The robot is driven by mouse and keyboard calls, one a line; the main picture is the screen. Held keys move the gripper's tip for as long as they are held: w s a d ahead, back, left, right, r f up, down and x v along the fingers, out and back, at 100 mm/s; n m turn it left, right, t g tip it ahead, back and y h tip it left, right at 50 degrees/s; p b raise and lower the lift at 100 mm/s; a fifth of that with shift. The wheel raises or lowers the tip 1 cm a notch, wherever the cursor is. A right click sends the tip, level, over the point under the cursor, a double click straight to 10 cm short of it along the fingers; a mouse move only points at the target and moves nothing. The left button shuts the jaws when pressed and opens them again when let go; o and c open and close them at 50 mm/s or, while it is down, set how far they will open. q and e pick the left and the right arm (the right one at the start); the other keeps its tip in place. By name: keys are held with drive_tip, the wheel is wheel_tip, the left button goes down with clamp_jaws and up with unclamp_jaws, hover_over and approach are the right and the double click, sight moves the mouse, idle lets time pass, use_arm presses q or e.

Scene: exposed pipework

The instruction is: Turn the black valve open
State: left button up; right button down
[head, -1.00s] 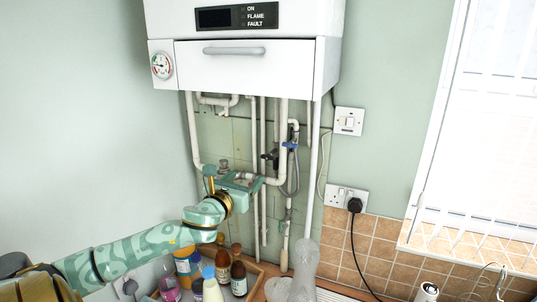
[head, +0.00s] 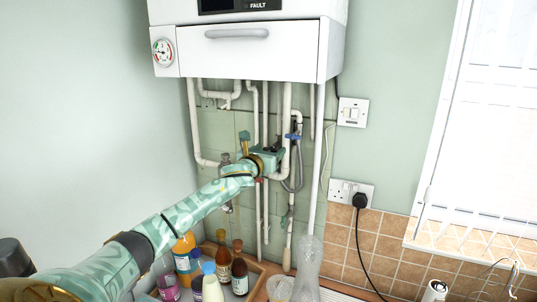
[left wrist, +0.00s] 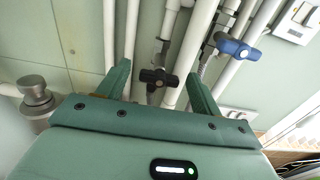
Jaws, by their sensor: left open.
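The black valve (left wrist: 158,77) shows in the left wrist view as a short dark handle on the white pipework. It lies between the two fingers of my left gripper (left wrist: 158,70), which are open and spread to either side of it. I cannot tell whether the fingers touch it. In the head view my left gripper (head: 266,156) is up at the pipes under the boiler and covers part of the valve. My right gripper is in neither view.
A blue valve (left wrist: 238,48) sits just right of the black one, also in the head view (head: 292,137). White pipes (head: 318,150) run down from the boiler (head: 250,50). Several bottles (head: 239,270) stand on a tray below the arm. Sockets (head: 350,192) are at right.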

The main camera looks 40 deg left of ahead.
use_arm(q)
drive_tip(key=shift+c, duration=0.3)
drive_tip(key=c, duration=0.9)
drive_tip(key=shift+r+n, duration=0.1)
drive_tip(key=shift+n, duration=0.2)
drive_tip(key=n+p, duration=0.1)
drive_tip(key=n, duration=0.1)
drive_tip(key=shift+s+n+p, duration=0.1)
drive_tip(key=shift+n+p, duration=0.3)
drive_tip(key=shift+a+f+n+p, duration=0.15)
drive_tip(key=shift+n+p, duration=0.8)
drive_tip(key=shift+n, duration=2.6)
drive_tip(key=shift+a+f+n+p, duration=0.1)
drive_tip(key=shift+n+p, duration=0.85)
drive_tip(key=shift+n, duration=2.9)
